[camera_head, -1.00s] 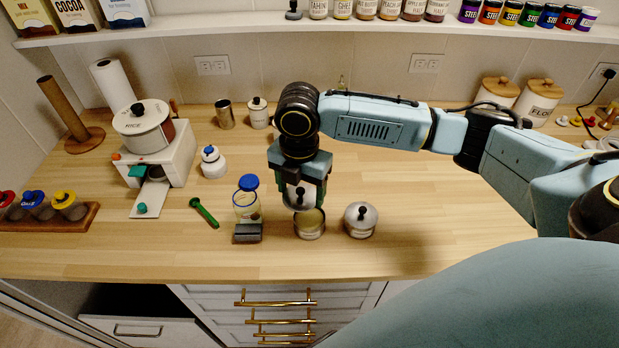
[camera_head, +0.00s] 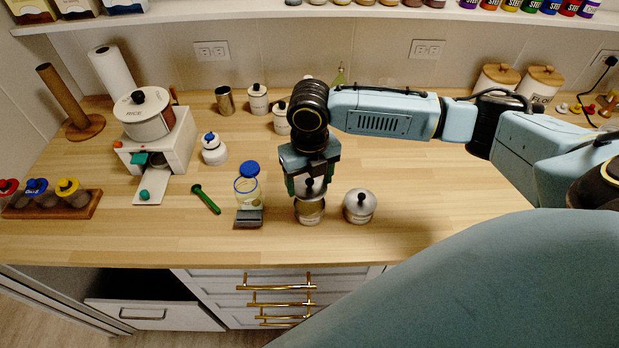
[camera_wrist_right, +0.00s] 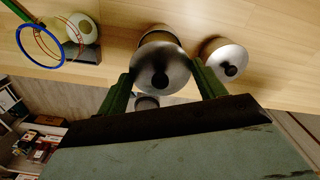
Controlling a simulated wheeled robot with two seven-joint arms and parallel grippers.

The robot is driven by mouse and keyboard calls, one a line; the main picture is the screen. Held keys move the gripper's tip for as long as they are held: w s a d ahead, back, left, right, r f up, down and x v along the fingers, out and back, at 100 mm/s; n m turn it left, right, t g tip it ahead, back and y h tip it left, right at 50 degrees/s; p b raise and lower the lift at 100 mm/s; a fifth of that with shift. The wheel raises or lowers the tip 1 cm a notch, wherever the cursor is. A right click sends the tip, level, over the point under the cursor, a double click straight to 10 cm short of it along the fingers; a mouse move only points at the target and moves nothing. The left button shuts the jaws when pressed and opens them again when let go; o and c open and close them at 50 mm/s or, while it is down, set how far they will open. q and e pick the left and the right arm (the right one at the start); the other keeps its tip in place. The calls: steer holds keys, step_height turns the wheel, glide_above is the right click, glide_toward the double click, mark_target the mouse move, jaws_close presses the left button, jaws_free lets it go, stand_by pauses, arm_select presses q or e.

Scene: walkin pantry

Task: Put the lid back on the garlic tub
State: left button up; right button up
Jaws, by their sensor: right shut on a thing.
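My right gripper (camera_head: 309,188) points down over a small round tub (camera_head: 309,214) and is shut on a silver domed lid with a black knob (camera_head: 316,182). The tub's label is too small to read. My left gripper is not in view.
A similar tub with its lid on (camera_head: 359,207) stands close on the right. A green tool (camera_head: 206,199) lies further left. The counter's front right is clear.

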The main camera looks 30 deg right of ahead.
step_height(320, 180, down, 3)
steer(key=b, duration=0.3)
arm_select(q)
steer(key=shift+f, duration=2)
arm_select(e)
steer(key=shift+f, duration=0.95)
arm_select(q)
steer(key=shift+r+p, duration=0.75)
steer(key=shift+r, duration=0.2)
arm_select(e)
steer(key=shift+r, duration=0.1)
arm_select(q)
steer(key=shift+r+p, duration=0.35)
arm_select(e)
steer(key=shift+f, duration=0.25)
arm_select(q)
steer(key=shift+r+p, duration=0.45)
arm_select(e)
steer(key=o, duration=1.2)
steer(key=shift+c, duration=0.2)
